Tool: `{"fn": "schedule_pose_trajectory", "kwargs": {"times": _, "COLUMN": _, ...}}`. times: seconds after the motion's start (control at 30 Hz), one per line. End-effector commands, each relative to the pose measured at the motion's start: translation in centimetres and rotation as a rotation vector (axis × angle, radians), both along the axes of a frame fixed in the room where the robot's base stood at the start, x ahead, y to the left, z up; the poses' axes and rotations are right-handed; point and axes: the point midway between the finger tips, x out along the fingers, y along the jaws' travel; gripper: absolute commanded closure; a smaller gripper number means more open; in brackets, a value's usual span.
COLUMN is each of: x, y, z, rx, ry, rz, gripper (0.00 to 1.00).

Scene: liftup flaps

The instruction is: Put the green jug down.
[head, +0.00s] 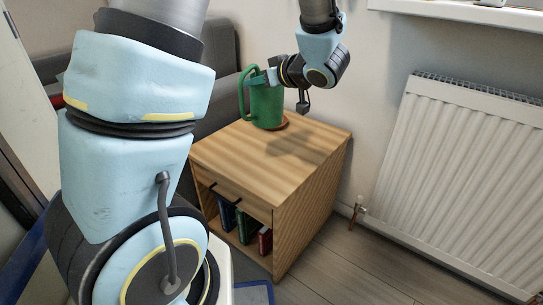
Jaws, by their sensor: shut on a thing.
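The green jug (265,104) is upright at the back of the wooden cabinet's top (262,158), with its handle to the left. A brown round piece like a coaster (284,124) shows at the foot of the jug. My gripper (270,76) is shut on the jug near its rim, coming from the right. I cannot tell whether the jug's base touches the surface below it. The far side of the jug is hidden.
The cabinet has an open shelf with several books (245,226). The front of its top is clear. A white radiator (455,185) is on the right wall under a window sill (470,14). A grey sofa (215,80) stands behind on the left.

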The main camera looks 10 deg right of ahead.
Motion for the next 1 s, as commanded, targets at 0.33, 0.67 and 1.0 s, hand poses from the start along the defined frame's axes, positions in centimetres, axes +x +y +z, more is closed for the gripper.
{"fn": "schedule_pose_trajectory", "kwargs": {"times": 0.33, "x": -3.6, "y": -2.8, "z": -2.4, "rx": 0.001, "ry": -0.003, "rz": 0.025, "gripper": 1.0}}
{"fn": "schedule_pose_trajectory", "kwargs": {"times": 0.67, "x": -3.7, "y": -2.8, "z": -7.6, "rx": 0.003, "ry": -0.001, "rz": 0.027, "gripper": 1.0}}
{"fn": "schedule_pose_trajectory", "kwargs": {"times": 1.0, "x": -3.6, "y": -2.8, "z": -11.2, "rx": 0.003, "ry": -0.003, "rz": 0.027, "gripper": 1.0}}
